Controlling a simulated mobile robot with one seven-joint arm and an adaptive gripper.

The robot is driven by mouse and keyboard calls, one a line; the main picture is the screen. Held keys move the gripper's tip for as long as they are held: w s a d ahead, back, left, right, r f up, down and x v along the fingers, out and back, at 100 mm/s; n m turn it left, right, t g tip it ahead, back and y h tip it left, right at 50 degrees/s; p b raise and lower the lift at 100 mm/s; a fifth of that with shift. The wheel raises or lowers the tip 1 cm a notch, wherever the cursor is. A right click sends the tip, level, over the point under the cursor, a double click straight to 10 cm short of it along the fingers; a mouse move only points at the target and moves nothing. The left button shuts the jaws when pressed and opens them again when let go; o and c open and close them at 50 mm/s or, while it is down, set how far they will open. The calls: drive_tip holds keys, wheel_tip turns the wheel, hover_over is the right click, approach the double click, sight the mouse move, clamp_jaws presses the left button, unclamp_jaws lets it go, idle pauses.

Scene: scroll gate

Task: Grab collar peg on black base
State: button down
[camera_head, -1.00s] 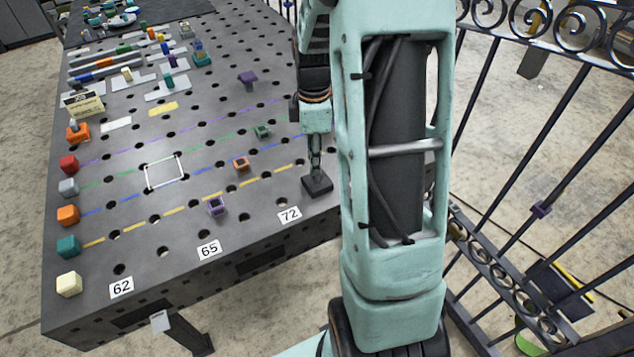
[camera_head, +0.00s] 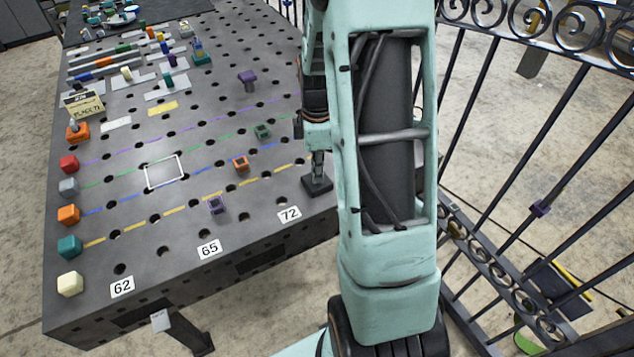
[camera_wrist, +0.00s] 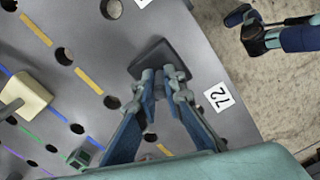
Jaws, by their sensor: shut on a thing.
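The black base (camera_head: 316,186) sits on the dark perforated table near its right side, close to the number 72 label. In the wrist view the black base (camera_wrist: 160,55) is a dark square plate lying past my fingertips. My gripper (camera_head: 318,160) is directly above the base, pointing down. In the wrist view my gripper (camera_wrist: 160,76) has its blue-grey fingers drawn together over the base, shut on the collar peg. The peg itself is mostly hidden between the fingers.
An orange collar (camera_head: 241,163), a purple collar (camera_head: 217,205) and a green collar (camera_head: 263,131) stand to the left. A cream block (camera_wrist: 28,95) shows in the wrist view. A black metal fence (camera_head: 541,208) stands to the right, beyond my arm.

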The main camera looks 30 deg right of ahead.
drive_tip(key=shift+r, duration=0.1)
idle(0.3)
drive_tip(key=shift+r+p, duration=0.6)
drive_tip(key=shift+r, duration=0.2)
wheel_tip(320, 180, up, 2)
drive_tip(key=shift+r+p, duration=0.1)
drive_tip(key=shift+p, duration=0.65)
drive_tip(key=s+a+r+p, duration=0.6)
drive_tip(key=s+r, duration=0.3)
drive_tip(key=s, duration=0.3)
drive_tip(key=shift+s, duration=0.35)
